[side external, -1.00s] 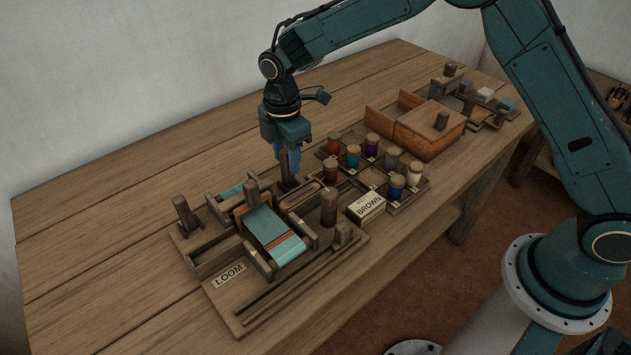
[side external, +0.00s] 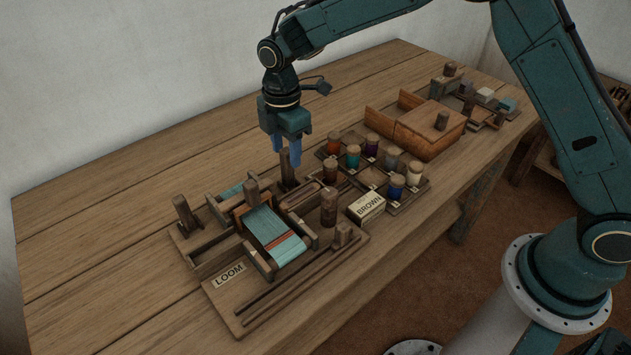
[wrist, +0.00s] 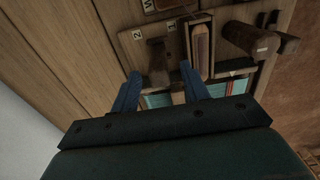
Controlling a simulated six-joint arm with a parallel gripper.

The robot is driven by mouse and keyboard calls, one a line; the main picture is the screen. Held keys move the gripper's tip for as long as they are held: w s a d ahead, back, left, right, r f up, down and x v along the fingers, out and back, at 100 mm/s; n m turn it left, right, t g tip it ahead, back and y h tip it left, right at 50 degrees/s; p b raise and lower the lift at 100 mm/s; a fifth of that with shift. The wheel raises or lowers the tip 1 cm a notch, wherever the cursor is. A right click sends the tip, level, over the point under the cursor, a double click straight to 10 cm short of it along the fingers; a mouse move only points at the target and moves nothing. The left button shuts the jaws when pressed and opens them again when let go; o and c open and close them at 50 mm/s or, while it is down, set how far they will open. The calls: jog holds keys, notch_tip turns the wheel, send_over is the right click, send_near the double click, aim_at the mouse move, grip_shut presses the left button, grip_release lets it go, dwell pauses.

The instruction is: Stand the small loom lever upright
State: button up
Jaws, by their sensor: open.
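The small loom lever (side external: 287,171) is a dark wooden post at the far right corner of the loom board (side external: 225,300). It looks upright in the side view, with its foot on the board. In the wrist view the lever (wrist: 157,62) is seen from above, near the labels 1 and 2. My gripper (side external: 285,156) is open just above and around the lever's top, its blue fingers pointing down. In the wrist view the fingers of my gripper (wrist: 160,72) are spread on both sides of the lever; I cannot tell whether either touches it.
Other wooden posts (side external: 184,212) and the teal woven cloth (side external: 272,229) stand close on the loom. The back left tabletop (side external: 110,180) is clear.

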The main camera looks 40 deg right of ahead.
jog(key=shift+r, duration=2.25)
jog(key=shift+s+d+r, duration=0.15)
jog(key=shift+d+r, duration=0.05)
jog(key=shift+r, duration=0.2)
jog(key=s+d+r+m+t, duration=0.3)
jog(key=s+d+r+m, duration=0.7)
jog(key=s+r, duration=0.45)
jog(key=s+d+m+t, duration=0.1)
jog(key=s+d+m, duration=0.2)
jog(key=s, duration=0.6)
jog(key=s+d+m+t, duration=0.1)
jog(key=s+d+m, duration=0.2)
jog(key=s+m, duration=0.2)
jog(key=s, duration=0.3)
jog(key=shift+s+d+f+t, duration=0.2)
jog(key=shift+s+f+t, duration=0.1)
jog(key=shift+s+f, duration=0.1)
